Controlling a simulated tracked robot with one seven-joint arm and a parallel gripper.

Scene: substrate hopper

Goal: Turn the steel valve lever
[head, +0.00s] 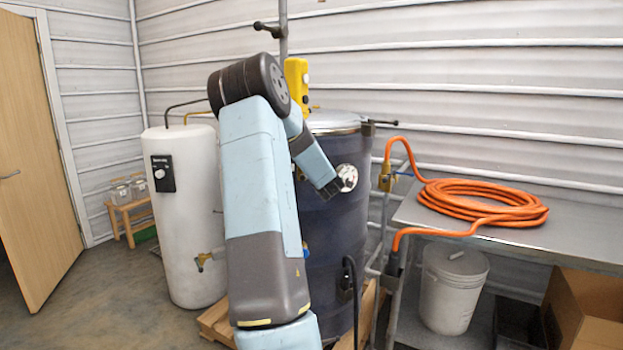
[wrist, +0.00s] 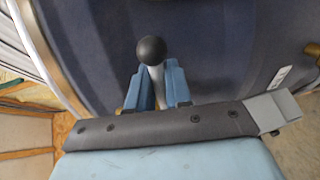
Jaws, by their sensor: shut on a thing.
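In the wrist view, the steel valve lever (wrist: 160,88) shows as a short steel stem with a black ball knob (wrist: 151,50) on its end. My gripper (wrist: 153,80) has one blue finger on each side of the stem and is shut on it, just below the knob. The lever stands in front of the dark blue hopper drum (wrist: 225,50). In the head view, the drum (head: 333,245) stands behind my arm, and the lever cannot be made out there.
A white tank (head: 185,225) stands left of the drum. On the right, a steel table (head: 590,235) holds a coiled orange hose (head: 480,200), with a white bucket (head: 450,285) and a cardboard box (head: 590,315) below. Open floor lies at the left front.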

